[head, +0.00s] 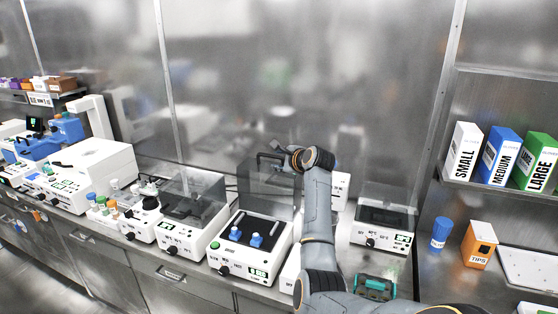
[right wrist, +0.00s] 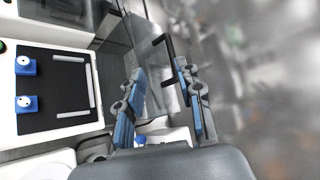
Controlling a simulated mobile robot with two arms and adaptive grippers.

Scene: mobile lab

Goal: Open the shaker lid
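The shaker (head: 225,257) is a white box with a dark platform and two blue holders on it, left of centre on the bench. Its clear lid (head: 268,185) stands raised, roughly upright, at the back of the platform, with a dark handle (head: 262,160) at its top. My right gripper (head: 292,158) is beside the handle. In the right wrist view the fingers of my right gripper (right wrist: 162,95) are apart, with the lid pane and dark handle (right wrist: 168,45) showing beyond and between them. I cannot tell whether a finger touches the handle. My left gripper is out of view.
A similar device with a clear cover (head: 195,190) stands left of the shaker, and another (head: 383,228) stands to the right. A blue-capped jar (head: 440,233) and an orange tips box (head: 479,245) are at the far right. A metal wall backs the bench.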

